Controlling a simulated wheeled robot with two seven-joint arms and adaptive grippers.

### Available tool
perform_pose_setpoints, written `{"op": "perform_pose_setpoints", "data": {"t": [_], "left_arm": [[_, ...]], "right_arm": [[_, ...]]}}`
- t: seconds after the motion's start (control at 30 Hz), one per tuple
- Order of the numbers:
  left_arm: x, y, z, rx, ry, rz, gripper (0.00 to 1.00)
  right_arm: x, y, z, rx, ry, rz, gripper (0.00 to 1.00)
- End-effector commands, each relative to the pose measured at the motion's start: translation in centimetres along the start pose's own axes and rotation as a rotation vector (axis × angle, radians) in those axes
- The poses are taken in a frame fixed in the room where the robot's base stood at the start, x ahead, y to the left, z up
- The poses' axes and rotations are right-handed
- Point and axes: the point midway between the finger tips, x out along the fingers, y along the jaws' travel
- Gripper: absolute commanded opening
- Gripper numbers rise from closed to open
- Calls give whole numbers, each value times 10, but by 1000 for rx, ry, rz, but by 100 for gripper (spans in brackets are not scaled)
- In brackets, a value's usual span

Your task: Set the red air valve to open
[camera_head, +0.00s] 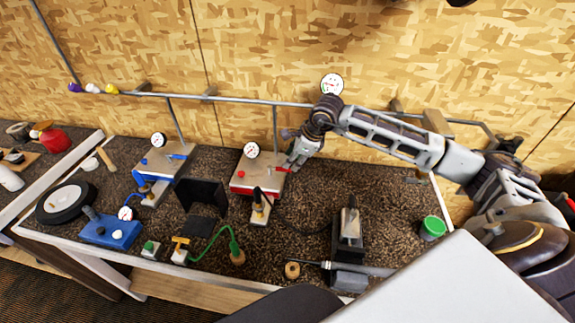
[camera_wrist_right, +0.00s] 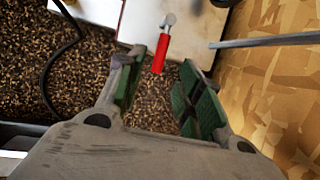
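The red air valve is a small red lever (camera_head: 281,169) at the right side of the red-fronted box (camera_head: 242,188). In the right wrist view its red handle (camera_wrist_right: 160,52) hangs from a silver pivot at the edge of a pale surface and points toward my gripper. My right gripper (camera_head: 292,161) is close beside the lever in the head view. In the wrist view, the green-padded fingers (camera_wrist_right: 160,98) are open and empty, with the handle just beyond and between their tips. I cannot tell whether the valve is open or closed. My left gripper is not in view.
A similar blue-fronted box (camera_head: 165,163) with a blue lever stands to the left. A pipe (camera_head: 235,101) runs along the wall, with a drop pipe (camera_head: 275,130) behind the red box.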

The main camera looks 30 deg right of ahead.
Motion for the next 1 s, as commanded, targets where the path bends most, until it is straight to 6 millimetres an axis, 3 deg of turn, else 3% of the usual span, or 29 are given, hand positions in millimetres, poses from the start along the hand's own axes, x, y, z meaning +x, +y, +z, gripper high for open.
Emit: {"op": "perform_pose_setpoints", "data": {"t": [0.5,0.9,1.0], "left_arm": [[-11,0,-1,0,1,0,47],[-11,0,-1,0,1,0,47],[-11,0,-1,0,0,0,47]], "right_arm": [[51,0,0,1,0,1,36],[56,0,0,0,0,0,36],[56,0,0,1,0,0,26]]}}
